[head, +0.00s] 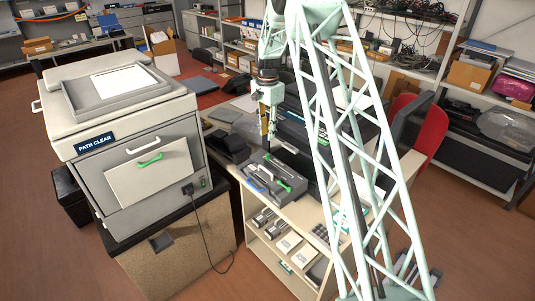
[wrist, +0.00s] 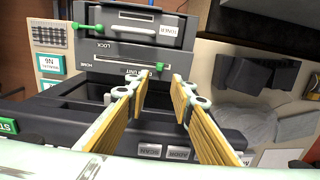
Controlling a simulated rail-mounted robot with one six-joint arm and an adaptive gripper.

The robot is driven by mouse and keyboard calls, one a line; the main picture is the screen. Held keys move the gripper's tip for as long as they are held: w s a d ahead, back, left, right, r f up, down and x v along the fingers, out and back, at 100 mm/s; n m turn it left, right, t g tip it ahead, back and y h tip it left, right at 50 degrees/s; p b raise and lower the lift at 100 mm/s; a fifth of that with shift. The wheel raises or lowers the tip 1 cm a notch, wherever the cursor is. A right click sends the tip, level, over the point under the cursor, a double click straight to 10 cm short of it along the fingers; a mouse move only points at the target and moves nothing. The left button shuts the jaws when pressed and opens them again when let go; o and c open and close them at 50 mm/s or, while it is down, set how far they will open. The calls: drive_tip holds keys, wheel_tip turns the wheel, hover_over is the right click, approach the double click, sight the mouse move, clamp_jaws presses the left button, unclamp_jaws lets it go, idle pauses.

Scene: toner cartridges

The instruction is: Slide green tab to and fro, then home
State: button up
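In the wrist view a dark grey unit (wrist: 110,52) lies ahead of my gripper, with "LOCK" and "HOME" printed on it. A pale slot or rod runs across it. A small green tab (wrist: 160,66) sits near the right end of this line, away from the "HOME" mark at the left. My gripper (wrist: 160,88) is open, its two tan-padded fingers apart with nothing between them. The green tab is just beyond the fingertips in the picture, and I see no contact. In the head view my gripper (head: 268,140) hangs above a grey tray (head: 262,165) with green-handled parts.
A cartridge marked "TONER" (wrist: 135,22) with green knobs lies behind the slot. A dark machine (wrist: 80,120) with labelled buttons is below the fingers. In the head view a printer (head: 120,150) marked "PATH CLEAR" stands left, and shelves (head: 285,240) of parts are below the tray.

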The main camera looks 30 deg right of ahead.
sight(267, 157)
wheel_tip(267, 157, down, 12)
drive_tip(key=shift+f+p, duration=0.1)
drive_tip(key=shift+p, duration=0.4)
drive_tip(key=shift+c, duration=0.2)
clamp_jaws()
